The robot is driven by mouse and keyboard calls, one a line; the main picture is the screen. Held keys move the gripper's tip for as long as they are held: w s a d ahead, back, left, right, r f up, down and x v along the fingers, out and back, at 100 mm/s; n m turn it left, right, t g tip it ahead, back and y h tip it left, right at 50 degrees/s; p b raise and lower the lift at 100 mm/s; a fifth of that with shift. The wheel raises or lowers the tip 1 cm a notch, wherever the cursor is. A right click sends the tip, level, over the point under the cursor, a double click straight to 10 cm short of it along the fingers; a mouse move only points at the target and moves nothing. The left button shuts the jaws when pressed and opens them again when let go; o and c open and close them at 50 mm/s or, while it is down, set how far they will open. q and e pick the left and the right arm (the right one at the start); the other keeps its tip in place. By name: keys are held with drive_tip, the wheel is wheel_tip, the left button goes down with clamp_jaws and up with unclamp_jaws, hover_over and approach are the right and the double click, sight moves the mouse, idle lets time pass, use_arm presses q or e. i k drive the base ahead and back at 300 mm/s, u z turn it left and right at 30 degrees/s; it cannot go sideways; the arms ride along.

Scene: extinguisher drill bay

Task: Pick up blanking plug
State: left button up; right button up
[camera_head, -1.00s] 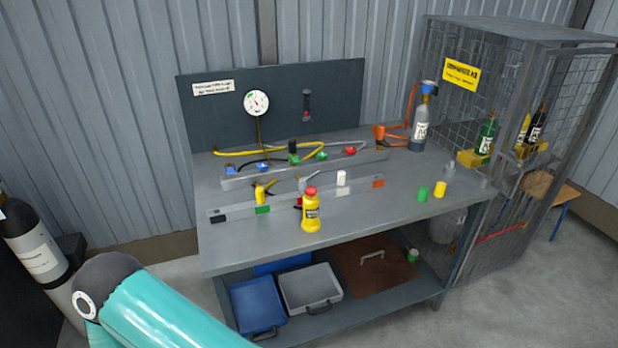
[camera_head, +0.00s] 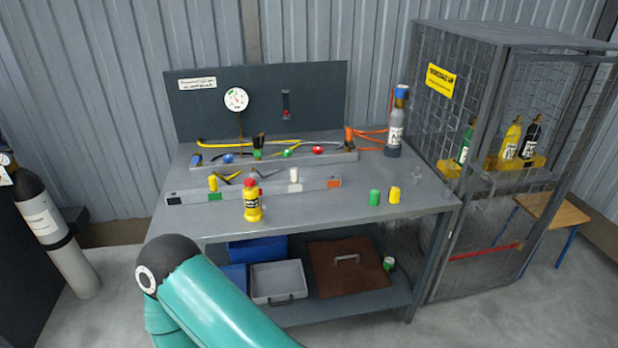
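Several small plug-like cylinders stand on the grey workbench (camera_head: 330,213). A green one (camera_head: 374,198) and a yellow one (camera_head: 394,195) stand side by side at the front right. A white one (camera_head: 294,175) and another yellow one (camera_head: 213,183) stand along the front rail. I cannot tell which of these is the blanking plug. A teal arm of mine crosses the bottom of the view, in front of the bench. Neither of my grippers shows.
A yellow bottle with a red cap (camera_head: 252,202) stands at the bench's front. A grey cylinder (camera_head: 395,128) stands at the back right, beside a mesh cage (camera_head: 455,110). Trays and a brown lid (camera_head: 345,268) fill the lower shelf. The bench's front right top is mostly clear.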

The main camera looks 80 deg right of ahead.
sight(294, 171)
drive_tip(key=z, duration=0.95)
drive_tip(key=i, duration=0.3)
drive_tip(key=z, duration=0.85)
drive_tip(key=i, duration=0.7)
drive_tip(key=u, duration=0.2)
drive_tip(key=k, duration=0.85)
drive_tip(key=z, duration=0.15)
drive_tip(key=i, duration=0.85)
drive_tip(key=u, duration=0.05)
